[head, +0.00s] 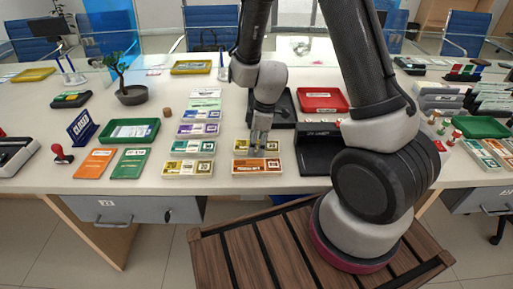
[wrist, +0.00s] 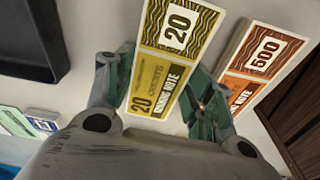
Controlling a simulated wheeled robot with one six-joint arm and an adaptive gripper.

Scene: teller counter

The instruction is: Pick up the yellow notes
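The yellow notes (wrist: 165,55), a flat stack printed with "20", lie on the counter in the wrist view, between my two fingers. They also show in the head view (head: 273,144), partly hidden by my gripper (head: 260,143). My gripper (wrist: 163,75) points down and is open around the stack, one green-padded finger close along each long side. Any gap between pads and notes is very small; I cannot tell whether they touch.
An orange stack (wrist: 262,55) marked "500" lies close to the right finger. In the head view, a row of other note stacks (head: 198,130) is on the left, and a black tray (head: 284,105) and red tray (head: 323,99) are behind.

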